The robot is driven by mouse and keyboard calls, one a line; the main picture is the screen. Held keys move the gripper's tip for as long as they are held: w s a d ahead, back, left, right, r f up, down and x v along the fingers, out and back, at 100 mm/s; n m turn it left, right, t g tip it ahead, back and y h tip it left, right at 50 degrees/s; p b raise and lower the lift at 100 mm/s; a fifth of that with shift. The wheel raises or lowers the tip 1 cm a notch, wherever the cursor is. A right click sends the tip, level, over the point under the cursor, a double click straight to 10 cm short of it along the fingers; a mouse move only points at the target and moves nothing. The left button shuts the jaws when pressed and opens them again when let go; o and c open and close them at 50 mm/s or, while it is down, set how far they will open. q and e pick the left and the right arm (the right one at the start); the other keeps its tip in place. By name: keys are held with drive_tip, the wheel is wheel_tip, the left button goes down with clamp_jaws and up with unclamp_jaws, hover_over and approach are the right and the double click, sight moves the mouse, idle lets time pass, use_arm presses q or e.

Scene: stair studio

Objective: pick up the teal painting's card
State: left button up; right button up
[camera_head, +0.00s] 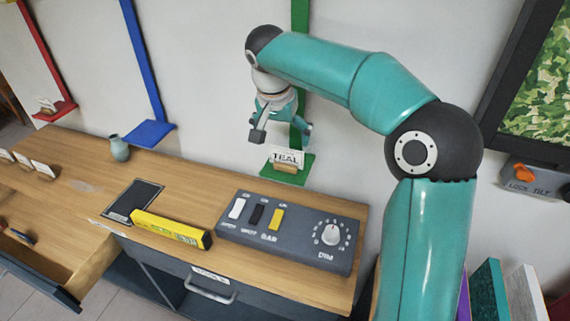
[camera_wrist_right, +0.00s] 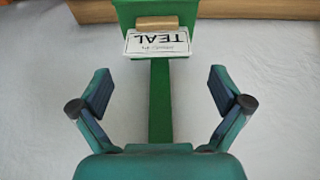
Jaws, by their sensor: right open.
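The teal painting's card (camera_head: 286,157) is white with the word TEAL. It stands in a small wooden holder (camera_head: 285,168) on a green ledge (camera_head: 293,177) fixed to a green wall strip. In the right wrist view the card (camera_wrist_right: 158,42) appears upside down, beyond the fingertips and centred between them. My right gripper (camera_head: 282,133) is open and empty, just above the card in the head view and apart from it. Its two spread fingers also show in the right wrist view (camera_wrist_right: 160,92). My left gripper is not in view.
A wooden bench holds a dark switch box (camera_head: 290,232) with a dial, a yellow level (camera_head: 171,230), a dark pad (camera_head: 132,200) and a small vase (camera_head: 119,148). Blue (camera_head: 147,133) and red (camera_head: 55,111) ledges are at left. An open drawer is at lower left.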

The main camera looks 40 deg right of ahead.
sight(286, 148)
drive_tip(key=x, duration=0.8)
drive_tip(key=shift+s+d+f, duration=0.1)
drive_tip(key=shift+d, duration=0.05)
drive_tip(key=c, duration=0.7)
